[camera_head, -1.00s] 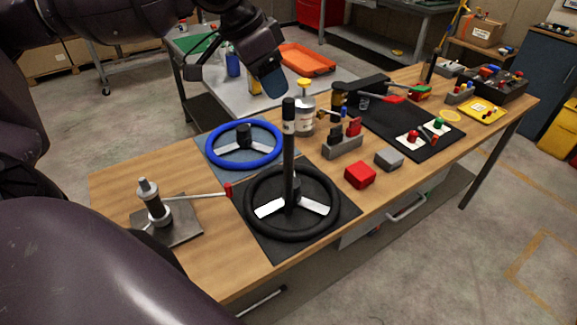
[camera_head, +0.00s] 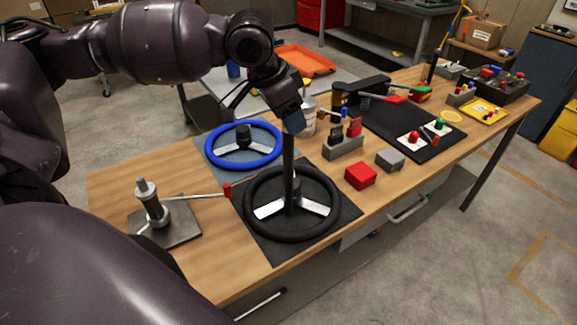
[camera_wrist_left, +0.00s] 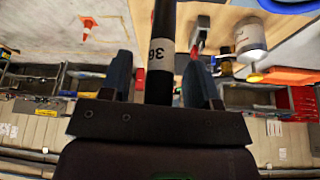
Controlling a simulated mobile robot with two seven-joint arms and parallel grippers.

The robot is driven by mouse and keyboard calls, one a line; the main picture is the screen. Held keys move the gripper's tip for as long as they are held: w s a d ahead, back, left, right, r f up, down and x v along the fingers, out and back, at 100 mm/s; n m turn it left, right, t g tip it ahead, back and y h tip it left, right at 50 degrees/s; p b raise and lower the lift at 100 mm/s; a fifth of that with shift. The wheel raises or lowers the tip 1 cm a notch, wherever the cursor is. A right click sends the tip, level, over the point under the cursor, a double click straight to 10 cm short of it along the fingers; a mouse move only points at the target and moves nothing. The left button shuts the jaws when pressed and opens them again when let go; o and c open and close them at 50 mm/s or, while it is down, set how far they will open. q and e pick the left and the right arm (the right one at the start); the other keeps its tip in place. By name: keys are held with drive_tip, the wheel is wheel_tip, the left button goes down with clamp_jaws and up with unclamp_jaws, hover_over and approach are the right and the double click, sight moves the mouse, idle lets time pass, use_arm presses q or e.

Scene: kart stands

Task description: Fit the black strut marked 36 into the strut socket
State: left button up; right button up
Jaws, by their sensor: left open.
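The black strut (camera_head: 289,168) stands upright in the middle of the black steering wheel (camera_head: 250,222), which lies on a dark mat. My left gripper (camera_head: 293,122) is at the strut's top and hides its upper end in the head view. In the left wrist view the strut (camera_wrist_left: 161,40) lies between the two spread fingers of my left gripper (camera_wrist_left: 158,82), and its white band reads 36. The fingers are open, with gaps on both sides. I cannot tell for certain which part is the strut socket. My right gripper is out of view.
A metal post fixture (camera_head: 153,205) with a red-tipped lever stands at the left. A blue steering wheel (camera_head: 222,161) lies behind. A red block (camera_head: 361,176), a grey block (camera_head: 390,160) and a tool holder (camera_head: 343,147) are to the right.

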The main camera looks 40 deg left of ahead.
use_arm(q)
drive_tip(key=shift+c, duration=0.5)
clamp_jaws()
